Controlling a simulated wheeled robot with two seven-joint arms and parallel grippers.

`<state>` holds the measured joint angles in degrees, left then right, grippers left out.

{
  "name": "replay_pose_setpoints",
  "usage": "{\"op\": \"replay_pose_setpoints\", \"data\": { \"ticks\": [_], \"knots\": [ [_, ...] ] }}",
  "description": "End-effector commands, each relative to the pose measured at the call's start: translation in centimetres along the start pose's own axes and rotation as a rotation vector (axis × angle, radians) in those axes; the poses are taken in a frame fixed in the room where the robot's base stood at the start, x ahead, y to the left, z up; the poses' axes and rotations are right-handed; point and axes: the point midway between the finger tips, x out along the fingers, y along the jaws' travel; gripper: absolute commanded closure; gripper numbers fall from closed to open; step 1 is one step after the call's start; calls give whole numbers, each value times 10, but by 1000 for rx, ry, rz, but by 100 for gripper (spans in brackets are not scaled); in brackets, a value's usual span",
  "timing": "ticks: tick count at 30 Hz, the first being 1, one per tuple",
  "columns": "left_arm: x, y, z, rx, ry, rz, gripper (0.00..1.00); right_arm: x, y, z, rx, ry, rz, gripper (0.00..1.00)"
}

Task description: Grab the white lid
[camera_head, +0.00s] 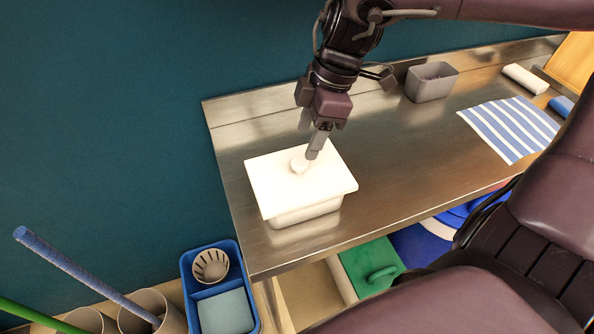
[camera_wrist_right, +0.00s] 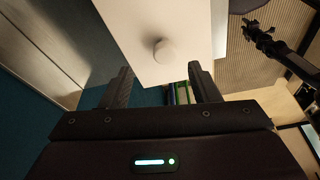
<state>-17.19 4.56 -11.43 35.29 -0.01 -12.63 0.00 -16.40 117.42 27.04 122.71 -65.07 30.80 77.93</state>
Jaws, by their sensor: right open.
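The white lid (camera_head: 278,183) lies on a white rectangular container (camera_head: 305,212) near the left end of the metal table. Its round white knob (camera_head: 299,165) sticks up from its top. My right gripper (camera_head: 313,152) is just above the lid, right beside the knob. In the right wrist view the lid (camera_wrist_right: 140,25) fills the upper middle, with the knob (camera_wrist_right: 165,52) ahead of the gap between the fingers. The right gripper (camera_wrist_right: 163,85) is open and empty there. My left gripper is not in view.
On the metal table (camera_head: 390,150) stand a grey bin (camera_head: 432,82), a striped cloth (camera_head: 512,127) and a white roll-shaped item (camera_head: 525,79). A blue caddy (camera_head: 187,262) stands below the table's left end. A green-lidded box (camera_head: 372,265) sits under the table. The table right of the container is clear.

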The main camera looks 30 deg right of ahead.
Motion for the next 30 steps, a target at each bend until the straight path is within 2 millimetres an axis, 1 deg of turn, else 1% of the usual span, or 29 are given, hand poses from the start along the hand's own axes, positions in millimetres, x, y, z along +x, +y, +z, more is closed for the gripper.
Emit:
{"op": "replay_pose_setpoints", "data": {
  "ticks": [3, 8, 9, 12, 15, 21, 22, 23, 30],
  "knots": [
    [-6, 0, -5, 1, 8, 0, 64, 12, -3, -1, -1, -1, -4, 44],
    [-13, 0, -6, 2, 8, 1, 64, 33, -7, -2, 0, -2, -5, 44],
    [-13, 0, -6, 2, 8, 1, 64, 40, -7, -2, 0, -2, -4, 44],
    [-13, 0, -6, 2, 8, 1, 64, 50, -6, -2, 0, -1, -2, 44],
    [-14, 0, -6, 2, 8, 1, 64, 54, -6, -2, 0, 0, 0, 44],
    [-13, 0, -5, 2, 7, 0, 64, 54, -6, -2, 0, 1, 1, 44],
    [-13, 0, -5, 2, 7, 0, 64, 54, -6, -2, 0, 1, 1, 46],
    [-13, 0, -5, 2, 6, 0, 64, 54, -6, -2, 0, 1, 1, 50],
    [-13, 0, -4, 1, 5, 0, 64, 54, -6, -2, 0, 1, 1, 81]
  ]
}}
